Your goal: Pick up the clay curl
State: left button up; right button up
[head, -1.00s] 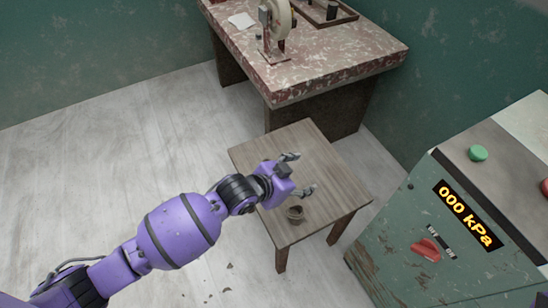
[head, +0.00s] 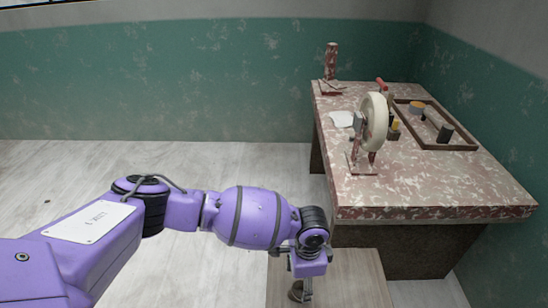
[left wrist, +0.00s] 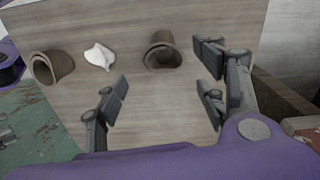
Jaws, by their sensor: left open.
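Two brown curled pieces that look like clay curls lie on the small wooden table in the left wrist view. One curl (left wrist: 163,52) is at the top middle, ahead of the fingers. The other curl (left wrist: 50,68) is at the far left. My left gripper (left wrist: 162,92) is open and empty, pointing toward the middle curl, which is apart from the fingers. In the head view my left gripper (head: 300,279) points down over the small table. A brown curl (head: 295,292) is partly hidden beside it; I cannot tell which one it is.
A small white folded piece (left wrist: 99,56) lies between the curls on the wooden table (left wrist: 205,16). A red speckled workbench (head: 440,185) stands behind, with a pale wheel on a stand (head: 374,122) and a framed tray (head: 455,146). Open floor lies to the left.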

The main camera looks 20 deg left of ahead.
aim_at(301, 291)
pick_arm(q)
jog(key=f, duration=0.3)
jog(key=shift+s+a, duration=0.15)
jog(key=shift+a, duration=0.05)
notch_tip(301, 291, down, 4)
jog(key=shift+d+r+b, duration=0.1)
jog(key=shift+r+b, duration=0.1)
jog(key=shift+b, duration=0.25)
jog(key=shift+f, duration=0.2)
jog(key=shift+c, duration=0.2)
jog(key=c, duration=1.1)
jog(key=shift+c, duration=0.6)
pick_arm(e)
jog(key=shift+s+a+f, duration=0.15)
jog(key=shift+s+f, duration=0.6)
jog(key=shift+s, duration=0.05)
